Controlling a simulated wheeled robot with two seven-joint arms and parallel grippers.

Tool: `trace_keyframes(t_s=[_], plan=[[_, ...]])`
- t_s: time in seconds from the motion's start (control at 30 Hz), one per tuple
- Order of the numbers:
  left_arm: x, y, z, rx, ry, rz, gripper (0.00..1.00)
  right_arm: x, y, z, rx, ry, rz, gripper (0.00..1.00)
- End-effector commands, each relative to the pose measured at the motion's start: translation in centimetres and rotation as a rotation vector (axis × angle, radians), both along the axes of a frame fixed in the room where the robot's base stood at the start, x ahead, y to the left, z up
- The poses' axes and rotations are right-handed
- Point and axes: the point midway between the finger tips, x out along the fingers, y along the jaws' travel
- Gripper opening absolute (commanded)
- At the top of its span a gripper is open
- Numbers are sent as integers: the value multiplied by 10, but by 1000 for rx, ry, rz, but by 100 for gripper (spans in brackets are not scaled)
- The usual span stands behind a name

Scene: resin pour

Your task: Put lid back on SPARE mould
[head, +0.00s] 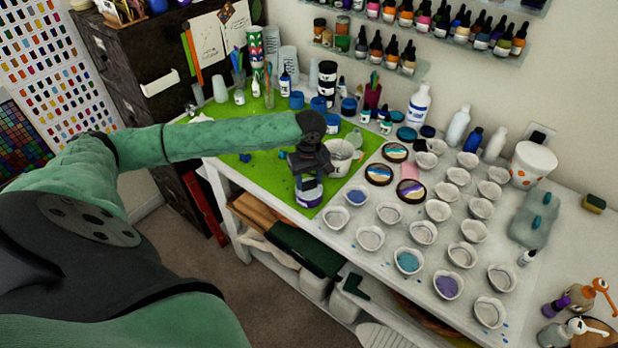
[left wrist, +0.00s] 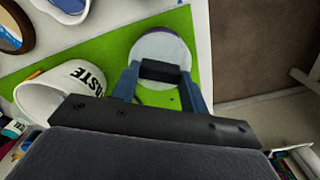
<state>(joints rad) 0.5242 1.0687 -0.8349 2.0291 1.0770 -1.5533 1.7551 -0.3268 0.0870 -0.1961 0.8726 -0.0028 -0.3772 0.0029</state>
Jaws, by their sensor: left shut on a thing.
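My left gripper (head: 308,172) is over the front part of the green mat, just left of the white waste cup (head: 338,157). It is shut on a dark piece that shows between its fingers in the left wrist view (left wrist: 160,72). Just past the fingertips is a round pale piece with a purplish edge (left wrist: 165,45), seemingly the lid; in the head view its white and purple side (head: 309,193) shows below the gripper. I cannot tell whether it touches the mat. Many white moulds (head: 422,232) stand in rows; no SPARE label is readable. My right gripper is out of view.
The waste cup (left wrist: 62,90) stands close beside the gripper. Round dark-rimmed pieces (head: 379,174) lie right of the green mat (head: 255,150). Bottles, paint pots and brush holders crowd the back. The white table's front edge is close to the gripper.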

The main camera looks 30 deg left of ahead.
Motion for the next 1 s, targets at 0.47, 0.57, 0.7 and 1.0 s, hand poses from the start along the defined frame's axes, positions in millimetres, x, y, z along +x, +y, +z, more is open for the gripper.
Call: trace_keyframes(t_s=[0.47, 0.57, 0.7, 1.0], plan=[[0, 0, 0, 0, 0, 0, 23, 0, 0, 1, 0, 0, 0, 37], [0, 0, 0, 0, 0, 0, 23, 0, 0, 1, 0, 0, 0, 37], [0, 0, 1, 0, 0, 0, 23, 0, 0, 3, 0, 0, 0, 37], [0, 0, 1, 0, 0, 0, 23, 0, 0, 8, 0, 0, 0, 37]])
